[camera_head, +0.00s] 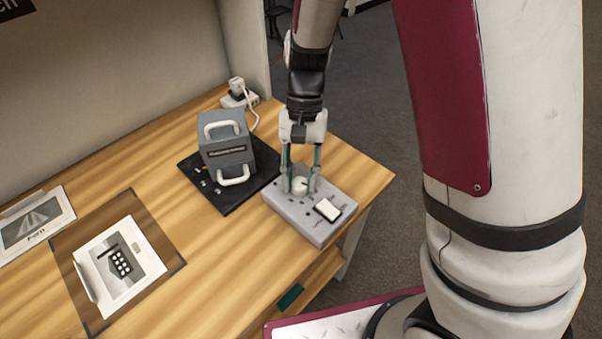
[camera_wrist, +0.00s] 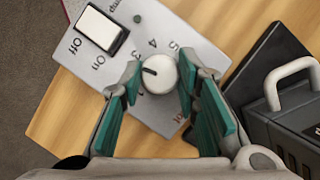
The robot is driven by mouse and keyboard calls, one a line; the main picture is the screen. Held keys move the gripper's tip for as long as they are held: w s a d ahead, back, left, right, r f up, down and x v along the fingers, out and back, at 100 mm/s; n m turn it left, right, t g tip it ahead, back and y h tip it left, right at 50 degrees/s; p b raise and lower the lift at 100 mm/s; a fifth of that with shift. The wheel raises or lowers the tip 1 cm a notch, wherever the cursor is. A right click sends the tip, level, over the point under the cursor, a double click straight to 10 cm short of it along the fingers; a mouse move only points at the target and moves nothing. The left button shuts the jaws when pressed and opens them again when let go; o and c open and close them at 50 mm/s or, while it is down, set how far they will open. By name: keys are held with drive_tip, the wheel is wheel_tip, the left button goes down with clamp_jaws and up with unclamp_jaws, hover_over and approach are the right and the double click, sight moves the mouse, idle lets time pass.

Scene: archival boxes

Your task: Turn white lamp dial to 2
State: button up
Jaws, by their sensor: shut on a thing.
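The white lamp dial (camera_wrist: 158,75) is a round knob with a dark pointer line on a grey control box (camera_head: 285,218). In the wrist view the line points to the left side of the picture, near the 3 and 4 marks; I cannot tell exactly which. The 2 mark is hard to make out beside the finger. My gripper (camera_wrist: 158,80) has its teal-padded fingers on both sides of the dial, shut on it. In the head view my gripper (camera_head: 300,180) reaches down onto the dial (camera_head: 299,186) from above.
A white On/Off rocker switch (camera_head: 327,209) is on the same box, close to the dial. A grey case with white handles (camera_head: 226,150) stands on a black base beside it. Cards (camera_head: 118,266) lie at the left. The table's right edge is near the box.

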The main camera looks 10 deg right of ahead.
drive_tip(key=n+h, duration=0.1)
drive_tip(key=n, duration=0.1)
drive_tip(key=n+p, duration=0.1)
drive_tip(key=n, duration=0.1)
drive_tip(key=shift+a+n+h, duration=0.15)
drive_tip(key=shift+n+h, duration=0.25)
drive_tip(key=shift+w, duration=0.1)
drive_tip(key=o, duration=1.1)
drive_tip(key=v, duration=1.2)
